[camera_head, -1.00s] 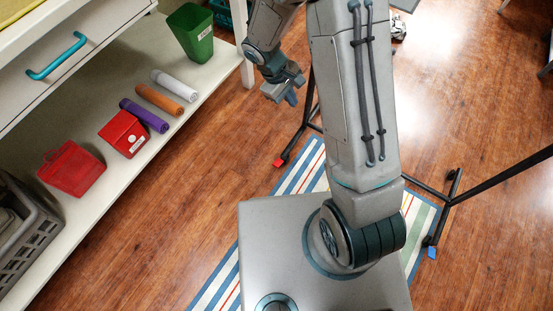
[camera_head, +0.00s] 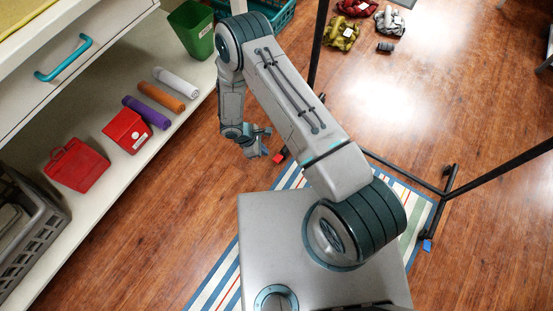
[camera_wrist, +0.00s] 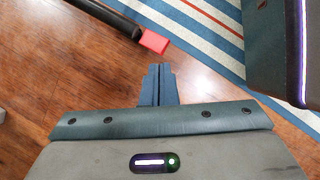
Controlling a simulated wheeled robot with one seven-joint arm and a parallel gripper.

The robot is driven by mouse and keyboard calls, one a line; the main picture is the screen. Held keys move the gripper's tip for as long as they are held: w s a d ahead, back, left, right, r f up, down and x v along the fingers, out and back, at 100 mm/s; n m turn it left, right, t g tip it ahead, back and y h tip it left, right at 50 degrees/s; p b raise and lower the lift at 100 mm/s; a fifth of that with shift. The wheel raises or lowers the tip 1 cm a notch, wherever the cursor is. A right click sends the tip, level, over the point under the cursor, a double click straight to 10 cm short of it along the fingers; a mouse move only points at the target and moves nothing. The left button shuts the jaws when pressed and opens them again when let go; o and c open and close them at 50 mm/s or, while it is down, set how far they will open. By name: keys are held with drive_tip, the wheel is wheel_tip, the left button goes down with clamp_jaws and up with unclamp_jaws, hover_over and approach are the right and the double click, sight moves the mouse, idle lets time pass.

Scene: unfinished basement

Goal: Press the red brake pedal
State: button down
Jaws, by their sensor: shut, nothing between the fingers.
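The red brake pedal (camera_head: 279,158) is a small red block at the foot of a black rack leg, low over the wooden floor near the striped rug. In the wrist view the red pedal (camera_wrist: 154,41) is at the end of a black bar, just beyond my fingertips. My gripper (camera_head: 262,151) hangs down to the left of the pedal, close to it in the head view. In the wrist view my gripper (camera_wrist: 159,67) is shut and empty, with a gap in the picture between its tips and the pedal. I cannot tell its height above the floor.
A black rack frame (camera_head: 403,174) stands over the striped rug (camera_head: 212,289), with a blue block (camera_head: 427,245) at another foot. A shelf at left holds red cases (camera_head: 77,166), rolled cloths (camera_head: 160,96) and a green bin (camera_head: 190,30). Bags (camera_head: 341,33) lie at the back.

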sight(275, 160)
drive_tip(key=shift+b+x, duration=1.65)
drive_tip(key=shift+x, duration=1.8)
drive_tip(key=shift+f, duration=0.15)
drive_tip(key=a+b, duration=0.1)
drive_tip(key=a+f+b, duration=0.1)
drive_tip(key=a, duration=0.1)
drive_tip(key=p+v, duration=0.4)
drive_tip(key=v, duration=0.9)
drive_tip(key=shift+a+r+p, duration=0.15)
drive_tip(key=shift+r+p, duration=0.15)
drive_tip(key=shift+r, duration=0.05)
